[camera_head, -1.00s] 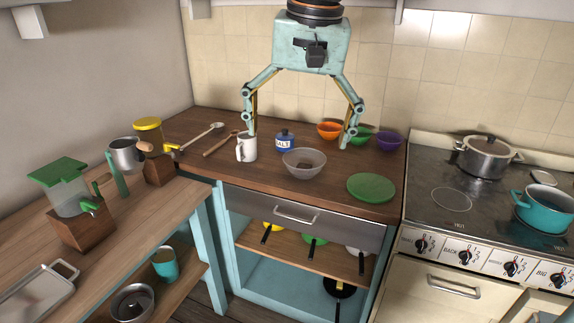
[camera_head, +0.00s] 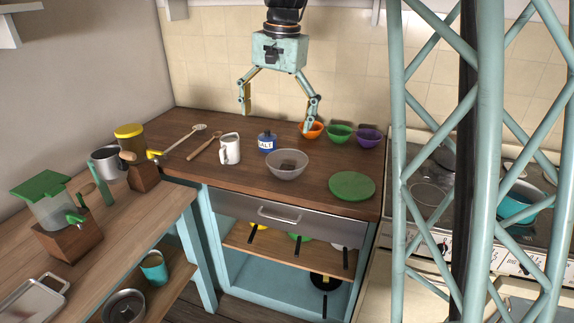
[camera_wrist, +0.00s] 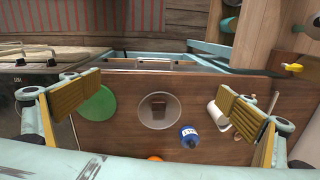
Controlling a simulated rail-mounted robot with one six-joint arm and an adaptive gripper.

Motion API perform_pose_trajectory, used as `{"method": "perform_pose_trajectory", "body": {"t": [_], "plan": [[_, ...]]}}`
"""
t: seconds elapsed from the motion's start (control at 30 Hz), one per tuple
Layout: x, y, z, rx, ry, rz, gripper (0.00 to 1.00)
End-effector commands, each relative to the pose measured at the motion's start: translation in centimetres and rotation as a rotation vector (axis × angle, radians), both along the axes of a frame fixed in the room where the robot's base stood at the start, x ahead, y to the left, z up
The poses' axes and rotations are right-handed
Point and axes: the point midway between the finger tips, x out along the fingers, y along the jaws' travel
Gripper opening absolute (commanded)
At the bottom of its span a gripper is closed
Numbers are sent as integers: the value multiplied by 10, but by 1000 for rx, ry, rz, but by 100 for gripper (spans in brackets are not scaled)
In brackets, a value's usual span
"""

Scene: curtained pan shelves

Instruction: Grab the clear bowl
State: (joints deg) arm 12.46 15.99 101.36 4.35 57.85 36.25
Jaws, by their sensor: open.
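The clear bowl (camera_head: 285,173) stands upright on the dark wooden counter, to the right of the salt jar and left of the green plate. A small brown shape shows inside it; I cannot tell what it is. The bowl also shows in the wrist view (camera_wrist: 143,114), near the middle between my spread fingers. My gripper (camera_head: 277,122) is open and empty, its fingers pointing down above the back of the counter. The right finger overlaps the orange bowl in the head view. The gripper is apart from the clear bowl.
A white mug (camera_head: 230,149) and a blue salt jar (camera_head: 267,143) stand left of the bowl. A green plate (camera_head: 352,186) lies to its right. Orange (camera_head: 312,131), green (camera_head: 339,134) and purple (camera_head: 368,139) bowls line the back. The counter's front strip is clear.

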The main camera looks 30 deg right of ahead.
Motion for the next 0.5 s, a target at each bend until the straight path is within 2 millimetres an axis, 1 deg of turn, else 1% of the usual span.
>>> {"method": "perform_pose_trajectory", "body": {"t": [0.03,0.1,0.23,0.5], "plan": [[9,-5,-2,4,7,-17,100],[20,-12,-7,9,15,-43,100],[40,-24,-17,18,29,-89,100],[79,-51,-41,37,58,-187,100]]}}
